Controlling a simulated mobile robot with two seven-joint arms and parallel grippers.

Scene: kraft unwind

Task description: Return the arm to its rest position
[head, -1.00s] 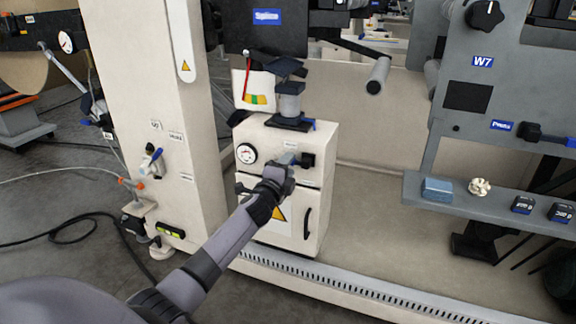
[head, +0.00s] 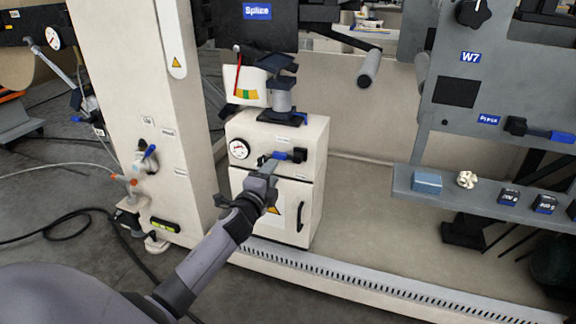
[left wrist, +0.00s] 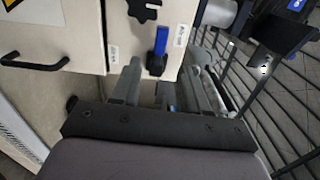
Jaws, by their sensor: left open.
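My left arm reaches in from the lower left in the head view. Its gripper (head: 266,166) is in front of the cream cabinet (head: 313,158), close to a black valve with a blue lever (head: 282,156). The blue lever also shows in the left wrist view (left wrist: 161,42), beyond the fingers. The left gripper (left wrist: 165,85) is open, with nothing seen between its fingers. From these views I cannot tell whether a fingertip touches the lever. My right gripper is not in view.
The cabinet carries a round gauge (head: 239,149) and a black door handle (head: 300,216). A cream column (head: 125,90) stands to the left. A grey shelf (head: 470,196) at the right holds a blue block (head: 427,182) and several small items.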

